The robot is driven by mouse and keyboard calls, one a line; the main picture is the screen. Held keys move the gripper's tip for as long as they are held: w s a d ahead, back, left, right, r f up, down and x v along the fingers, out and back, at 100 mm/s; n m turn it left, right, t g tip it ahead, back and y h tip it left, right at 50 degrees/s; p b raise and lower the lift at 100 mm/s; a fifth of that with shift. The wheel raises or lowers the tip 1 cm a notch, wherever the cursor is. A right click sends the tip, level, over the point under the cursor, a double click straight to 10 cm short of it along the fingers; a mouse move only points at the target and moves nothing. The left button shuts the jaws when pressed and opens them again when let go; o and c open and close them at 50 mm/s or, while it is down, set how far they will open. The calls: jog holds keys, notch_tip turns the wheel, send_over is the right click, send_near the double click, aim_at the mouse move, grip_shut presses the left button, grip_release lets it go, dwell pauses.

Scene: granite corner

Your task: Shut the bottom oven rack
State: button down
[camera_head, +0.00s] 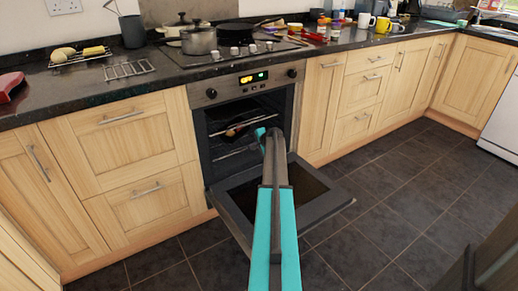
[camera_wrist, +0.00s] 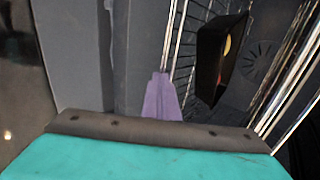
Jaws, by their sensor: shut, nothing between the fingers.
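The oven (camera_head: 200,112) stands open, its door (camera_head: 238,216) folded down toward the floor. Wire racks show inside; the lower rack (camera_head: 232,153) is partly hidden by my arm in the head view. In the wrist view, one rack's metal rods (camera_wrist: 177,38) run up from the fingertips, and more rack bars (camera_wrist: 290,85) cross the right side. My gripper (camera_wrist: 160,78) is shut and empty, its purple fingers at the near end of the rods. I cannot tell whether they touch. In the head view, my arm hides the fingers.
A dark tray with food (camera_head: 236,130) is inside the oven; a dark dish (camera_wrist: 212,55) shows in the wrist view. Wooden cabinets (camera_head: 118,130) flank the oven. A pot (camera_head: 199,41) and pan (camera_head: 235,33) stand on the hob. The tiled floor (camera_head: 385,200) right of the door is clear.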

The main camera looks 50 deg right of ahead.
jog(key=shift+w+a+r, duration=0.15)
jog(key=shift+w+a, duration=0.05)
jog(key=shift+w, duration=0.55)
jog(key=shift+s+d, duration=0.15)
jog(key=s+f+p+v, duration=0.2)
jog(key=v, duration=1.1)
jog(key=shift+s, duration=0.25)
jog(key=shift+f, duration=0.15)
